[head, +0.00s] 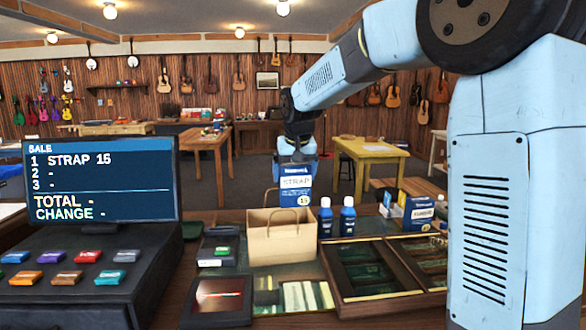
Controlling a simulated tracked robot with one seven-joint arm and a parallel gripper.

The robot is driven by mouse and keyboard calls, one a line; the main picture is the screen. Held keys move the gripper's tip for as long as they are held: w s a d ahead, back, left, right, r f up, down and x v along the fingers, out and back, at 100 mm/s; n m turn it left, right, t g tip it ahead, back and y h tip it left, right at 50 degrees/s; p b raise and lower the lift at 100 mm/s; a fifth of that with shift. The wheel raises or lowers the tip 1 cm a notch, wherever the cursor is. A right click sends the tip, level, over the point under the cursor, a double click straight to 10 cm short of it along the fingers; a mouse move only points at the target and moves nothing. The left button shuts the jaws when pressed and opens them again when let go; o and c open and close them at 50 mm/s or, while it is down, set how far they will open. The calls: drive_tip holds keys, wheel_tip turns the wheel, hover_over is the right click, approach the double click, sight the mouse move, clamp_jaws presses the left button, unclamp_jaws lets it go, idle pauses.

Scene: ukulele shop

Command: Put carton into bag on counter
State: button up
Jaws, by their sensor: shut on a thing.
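A blue and white carton (296,191) marked "STRAP 15" hangs upright under my gripper (297,158), which is shut on its top. The brown paper bag (281,241) stands open on the counter (243,297), with its handle standing up at the rim. The carton is above or behind the bag's right half. Its lower edge meets the bag's rim in the picture, and I cannot tell whether any of it is inside. The fingertips are small and partly hidden at the carton's top.
Two blue bottles (337,219) stand just right of the bag. A divided wooden tray (385,294) lies front right, with small boxes (416,212) behind it. A card terminal (218,250) stands left of the bag, beside the register screen (103,181) reading "STRAP 15".

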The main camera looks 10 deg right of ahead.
sight(294, 203)
drive_tip(key=shift+f, duration=4.55)
drive_tip(key=o, duration=0.8)
drive_tip(key=shift+c, duration=0.2)
drive_tip(key=v, duration=1.3)
drive_tip(key=s+d, duration=0.5)
drive_tip(key=s, duration=0.3)
drive_tip(key=s+d, duration=0.5)
drive_tip(key=s, duration=0.4)
drive_tip(key=s+d+f, duration=0.2)
drive_tip(key=s, duration=0.4)
drive_tip(key=s+d+f+t, duration=0.1)
drive_tip(key=s+d+f, duration=0.1)
drive_tip(key=s, duration=0.5)
drive_tip(key=shift+s+f+m, duration=0.15)
drive_tip(key=shift+f+m, duration=0.25)
drive_tip(key=shift+f, duration=0.25)
